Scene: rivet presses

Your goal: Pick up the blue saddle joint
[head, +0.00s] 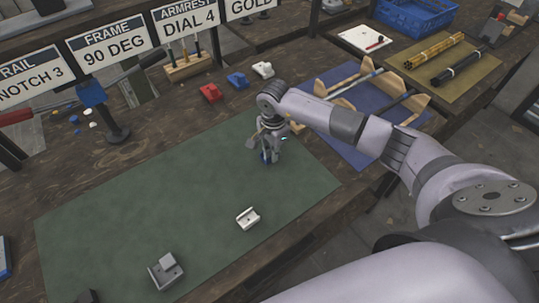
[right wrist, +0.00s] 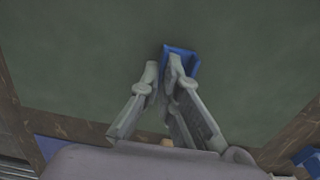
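The blue saddle joint (right wrist: 190,60) lies on the green mat (head: 130,215), partly covered by my right gripper. In the head view only a bit of blue (head: 266,157) shows under the gripper. My right gripper (head: 265,160) points down at the mat's far right part. In the right wrist view its fingertips (right wrist: 163,72) are close together with a narrow gap. One finger overlaps the blue joint, the other is just left of it. I cannot tell whether they clamp it. My left gripper is not in view.
A white saddle part (head: 248,218) and a grey block (head: 165,271) lie on the green mat. Red (head: 210,92), blue (head: 237,80) and white (head: 263,70) pieces stand behind it. Wooden racks with rods (head: 345,82) are on the blue mat at right. Signs stand at the back.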

